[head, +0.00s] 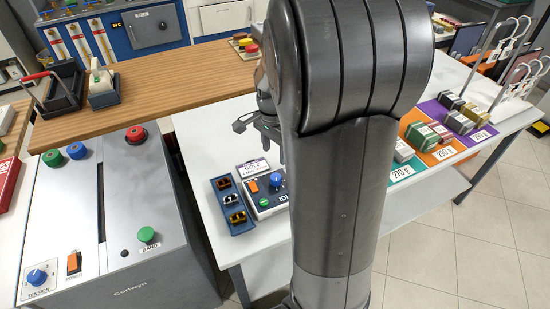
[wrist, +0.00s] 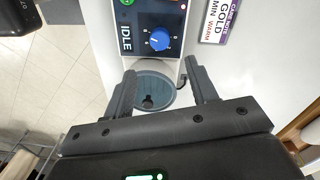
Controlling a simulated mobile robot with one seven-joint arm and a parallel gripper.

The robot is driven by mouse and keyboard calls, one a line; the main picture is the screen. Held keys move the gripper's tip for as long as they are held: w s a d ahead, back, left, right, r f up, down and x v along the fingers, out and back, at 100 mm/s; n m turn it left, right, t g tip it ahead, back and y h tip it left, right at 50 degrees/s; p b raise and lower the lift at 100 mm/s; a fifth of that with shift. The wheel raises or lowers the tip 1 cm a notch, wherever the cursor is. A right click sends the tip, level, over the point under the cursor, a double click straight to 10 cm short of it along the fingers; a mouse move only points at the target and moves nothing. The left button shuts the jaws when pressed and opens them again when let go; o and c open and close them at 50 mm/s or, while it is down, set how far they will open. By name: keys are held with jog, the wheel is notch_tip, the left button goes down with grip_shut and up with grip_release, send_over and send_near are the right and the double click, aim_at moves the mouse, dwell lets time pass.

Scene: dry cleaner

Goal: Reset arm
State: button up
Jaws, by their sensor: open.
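My gripper shows in the wrist view (wrist: 160,90) with its two dark fingers spread apart and nothing between them. Beyond the fingers is a round blue-grey plate (wrist: 153,88) on a small control box (wrist: 110,8) with a blue knob and the word IDLE. In the head view my gripper (head: 250,124) hangs above the white table, partly hidden behind my arm. The control box (head: 265,202) is below it, its right part hidden by my arm.
A blue tray (head: 226,224) with small clips sits left of the box. Coloured mats with labelled blocks (head: 440,132) lie on the white table at right. A wooden counter (head: 170,88) and a grey machine with buttons (head: 125,265) stand at left.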

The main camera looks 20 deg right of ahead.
jog(key=shift+a+r, duration=0.1)
jog(key=shift+r, duration=0.15)
dwell(0.3)
jog(key=s+a+r+n+t, duration=0.3)
jog(key=s+a+r+n, duration=0.2)
jog(key=s+r+n, duration=0.1)
jog(key=s+a+r+n+t, duration=0.3)
jog(key=s+r+n, duration=0.4)
jog(key=s, duration=0.3)
jog(key=shift+s+a+r+n, duration=0.15)
jog(key=shift+s+a+n, duration=0.25)
jog(key=shift+a+n, duration=0.45)
jog(key=shift+c, duration=0.2)
dwell(1.8)
